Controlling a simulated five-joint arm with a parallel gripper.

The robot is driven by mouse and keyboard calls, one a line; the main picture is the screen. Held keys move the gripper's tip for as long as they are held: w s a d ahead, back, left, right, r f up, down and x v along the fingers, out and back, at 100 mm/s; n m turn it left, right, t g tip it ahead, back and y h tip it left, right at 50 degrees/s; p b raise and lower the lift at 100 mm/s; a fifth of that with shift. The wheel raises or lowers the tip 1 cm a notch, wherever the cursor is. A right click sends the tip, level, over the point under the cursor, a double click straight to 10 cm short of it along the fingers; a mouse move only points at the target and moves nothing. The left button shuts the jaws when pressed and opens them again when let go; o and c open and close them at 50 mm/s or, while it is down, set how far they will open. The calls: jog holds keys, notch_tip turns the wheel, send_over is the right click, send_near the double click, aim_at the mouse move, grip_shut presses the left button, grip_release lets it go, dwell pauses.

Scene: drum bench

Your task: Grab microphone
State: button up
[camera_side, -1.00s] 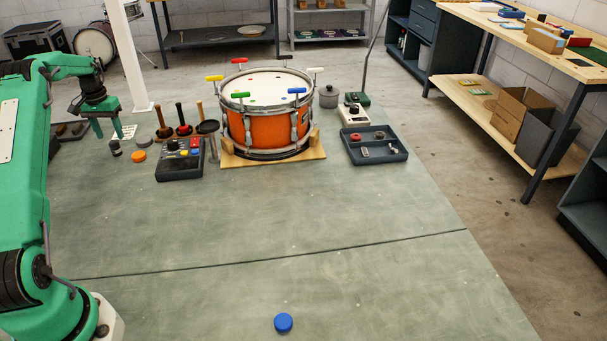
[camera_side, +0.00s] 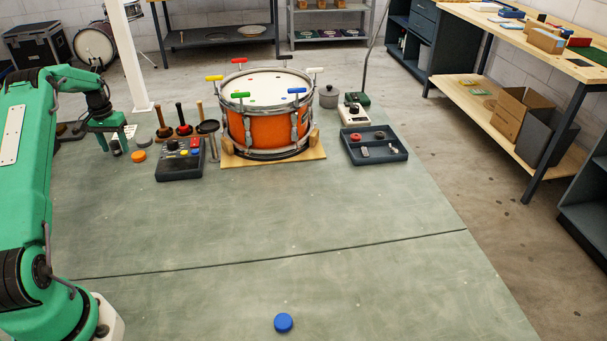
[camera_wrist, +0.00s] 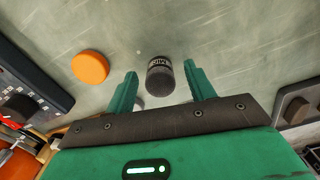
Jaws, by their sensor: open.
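The microphone (camera_wrist: 160,76) is a short dark cylinder with a grey band lettered MIC. In the wrist view it sits between the tips of my gripper (camera_wrist: 162,82), with clear gaps to both green fingers. My gripper is open and empty. In the side view my gripper (camera_side: 111,143) is low at the left end of the bench, over the microphone, which the fingers partly hide. I cannot tell how far the fingers reach down its sides.
An orange disc (camera_side: 137,156) and a grey disc (camera_side: 140,141) lie close to the right of my gripper. A control box (camera_side: 181,165), mallets and an orange drum (camera_side: 268,130) stand further right. A blue disc (camera_side: 283,322) lies at the front. The middle bench is clear.

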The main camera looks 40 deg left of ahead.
aim_at(113, 142)
jog(key=shift+c, duration=0.4)
jog(key=c, duration=1)
jog(key=shift+o, duration=0.2)
jog(key=shift+r, duration=0.15)
jog(key=shift+r, duration=0.85)
notch_tip(113, 142, up, 2)
jog(key=shift+r, duration=0.1)
jog(key=w+d+r, duration=0.4)
jog(key=d+r, duration=0.3)
jog(key=d, duration=0.4)
jog(key=shift+w+a, duration=0.1)
